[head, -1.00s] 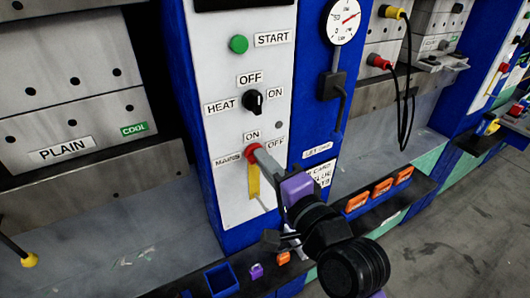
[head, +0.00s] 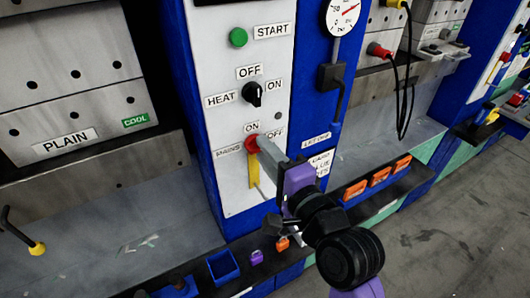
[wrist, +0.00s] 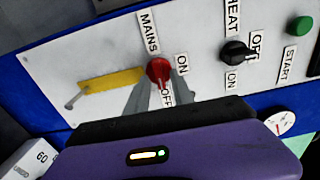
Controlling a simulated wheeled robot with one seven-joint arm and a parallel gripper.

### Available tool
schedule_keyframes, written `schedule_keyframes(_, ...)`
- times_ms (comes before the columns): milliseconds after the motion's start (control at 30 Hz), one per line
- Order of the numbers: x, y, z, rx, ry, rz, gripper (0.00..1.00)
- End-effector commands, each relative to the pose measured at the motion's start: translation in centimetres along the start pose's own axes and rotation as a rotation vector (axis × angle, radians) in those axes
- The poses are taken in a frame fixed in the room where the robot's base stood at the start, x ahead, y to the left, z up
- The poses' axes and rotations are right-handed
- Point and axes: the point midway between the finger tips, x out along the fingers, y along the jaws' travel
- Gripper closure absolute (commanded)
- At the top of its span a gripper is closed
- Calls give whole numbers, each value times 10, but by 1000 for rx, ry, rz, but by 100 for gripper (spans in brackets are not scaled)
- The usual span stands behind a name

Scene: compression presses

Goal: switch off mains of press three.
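The mains switch is a red round knob (head: 251,144) low on the white panel (head: 232,185), between ON above and OFF to its upper right. It also shows in the wrist view (wrist: 158,69), with the OFF label (wrist: 167,94) beside it. My gripper (head: 262,146) reaches the knob from the lower right. In the wrist view its two grey fingers stand apart, one on each side of the knob, with the OFF label visible between them. I cannot tell whether either finger touches the knob.
The black heat knob (head: 252,93) and green start button (head: 238,38) are above. A yellow strip (head: 254,172) hangs below the mains knob. A ledge with a blue bin (head: 222,267), padlocks and orange tags (head: 380,176) runs below. A pressure gauge (head: 341,14) is at the upper right.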

Motion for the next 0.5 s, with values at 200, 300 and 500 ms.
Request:
schedule_keyframes(200, 0, 0, 2, -1, -3, 1, 67)
schedule_keyframes(300, 0, 0, 2, -1, -4, 1, 67)
schedule_keyframes(500, -19, 2, 2, -2, -3, 1, 67)
